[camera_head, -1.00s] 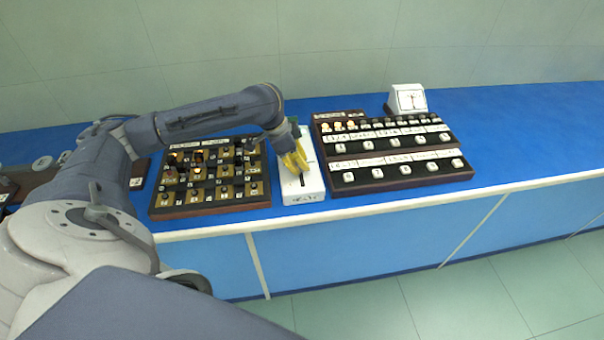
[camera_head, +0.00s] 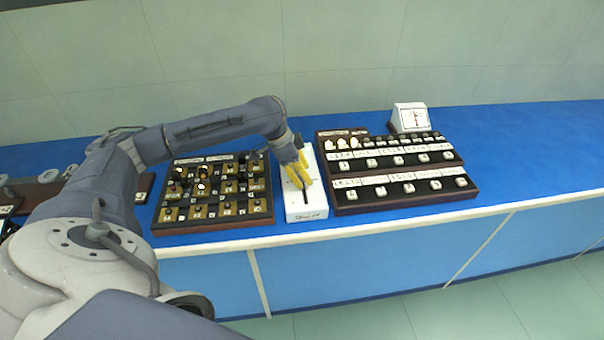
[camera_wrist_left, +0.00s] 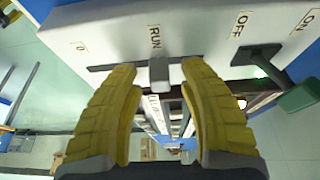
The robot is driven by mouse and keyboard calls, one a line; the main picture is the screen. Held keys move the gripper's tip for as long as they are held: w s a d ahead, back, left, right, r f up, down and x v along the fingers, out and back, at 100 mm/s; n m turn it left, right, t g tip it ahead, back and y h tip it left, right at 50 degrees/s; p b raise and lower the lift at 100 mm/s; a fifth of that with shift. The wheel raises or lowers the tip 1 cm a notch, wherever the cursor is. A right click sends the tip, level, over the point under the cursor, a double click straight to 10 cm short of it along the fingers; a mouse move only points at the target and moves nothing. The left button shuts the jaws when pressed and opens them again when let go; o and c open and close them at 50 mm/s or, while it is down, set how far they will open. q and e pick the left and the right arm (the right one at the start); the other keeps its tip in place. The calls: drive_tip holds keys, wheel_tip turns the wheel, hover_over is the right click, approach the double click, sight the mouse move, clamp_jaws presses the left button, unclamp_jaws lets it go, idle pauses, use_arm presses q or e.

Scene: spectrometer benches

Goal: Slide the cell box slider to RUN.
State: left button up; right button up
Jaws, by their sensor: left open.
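The white cell box (camera_head: 308,205) stands on the blue bench between two panels. In the left wrist view its face (camera_wrist_left: 110,35) has a dark slot with a grey slider knob (camera_wrist_left: 159,72) in it. The knob is level with the RUN label (camera_wrist_left: 155,37). A 0 label (camera_wrist_left: 81,47) is further left, with OFF (camera_wrist_left: 241,24) and ON to the right. My left gripper (camera_head: 303,183) is over the box. In the wrist view its yellow fingers (camera_wrist_left: 162,78) are open, one each side of the knob, with gaps visible.
A dark panel with knobs (camera_head: 215,222) is close left of the box. A sloped panel with several white buttons (camera_head: 400,200) is close right. A white meter (camera_head: 410,118) stands behind it. A green-tipped lever (camera_wrist_left: 300,95) projects near ON. The right bench top is clear.

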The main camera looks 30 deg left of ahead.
use_arm(q)
drive_tip(key=shift+r, duration=0.1)
drive_tip(key=v, duration=1.1)
drive_tip(key=shift+r, duration=0.3)
drive_tip(key=shift+s+a, duration=0.1)
drive_tip(key=shift+s, duration=0.05)
